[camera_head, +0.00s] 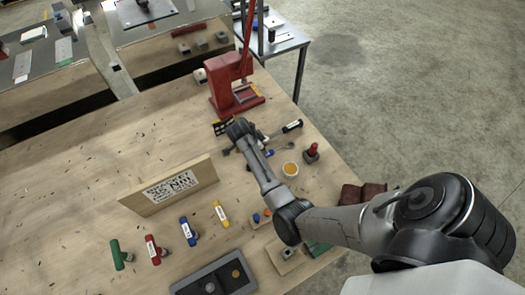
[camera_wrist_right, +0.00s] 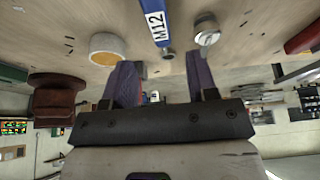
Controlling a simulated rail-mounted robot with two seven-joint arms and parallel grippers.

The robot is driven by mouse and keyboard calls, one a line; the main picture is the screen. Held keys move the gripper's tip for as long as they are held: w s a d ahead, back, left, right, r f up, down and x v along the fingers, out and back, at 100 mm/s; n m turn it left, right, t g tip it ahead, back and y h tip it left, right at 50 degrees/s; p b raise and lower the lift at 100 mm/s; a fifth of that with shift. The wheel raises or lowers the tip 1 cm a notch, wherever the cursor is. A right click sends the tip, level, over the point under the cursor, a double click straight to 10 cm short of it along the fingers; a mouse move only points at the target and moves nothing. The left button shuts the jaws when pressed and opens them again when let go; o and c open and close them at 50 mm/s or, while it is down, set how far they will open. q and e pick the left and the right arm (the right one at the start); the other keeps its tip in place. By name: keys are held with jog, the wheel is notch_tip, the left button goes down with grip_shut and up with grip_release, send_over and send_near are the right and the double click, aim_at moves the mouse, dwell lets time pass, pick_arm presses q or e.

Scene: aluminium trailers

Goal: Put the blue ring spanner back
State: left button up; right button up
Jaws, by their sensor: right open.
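The blue ring spanner (camera_wrist_right: 153,20), labelled M12, lies on the wooden bench. In the head view its blue part (camera_head: 267,153) shows just right of my right wrist, partly hidden by it. In the wrist view its blue handle ends in grey metal close beyond the fingers. A round silver end (camera_wrist_right: 206,33) shows beside it; I cannot tell whether it belongs to the spanner. My right gripper (camera_wrist_right: 161,82) is open, with nothing between its two fingers; it points at the spanner without visibly holding it. In the head view its fingers are hidden. My left gripper is not in view.
A red press (camera_head: 230,92) stands behind. An upright labelled board (camera_head: 170,186) and several coloured-handled tools are at left front, with a grey tray (camera_head: 215,279) nearer. The bench's left is mostly clear.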

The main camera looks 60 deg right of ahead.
jog(key=s+a+r+n+t+y, duration=0.2)
jog(key=s+a+r+n, duration=0.1)
jog(key=s+a+n, duration=0.8)
jog(key=s+a+r+n+t+y, duration=0.2)
jog(key=s+a+r+n+t, duration=0.1)
jog(key=s+a+n, duration=0.7)
jog(key=s+n, duration=0.3)
jog(key=n, duration=0.1)
jog(key=shift+s+a+r+t, duration=0.3)
jog(key=shift+s+a, duration=0.05)
jog(key=shift+s, duration=0.05)
notch_tip(320, 180, up, 12)
jog(key=p, duration=1.2)
jog(key=shift+r, duration=0.2)
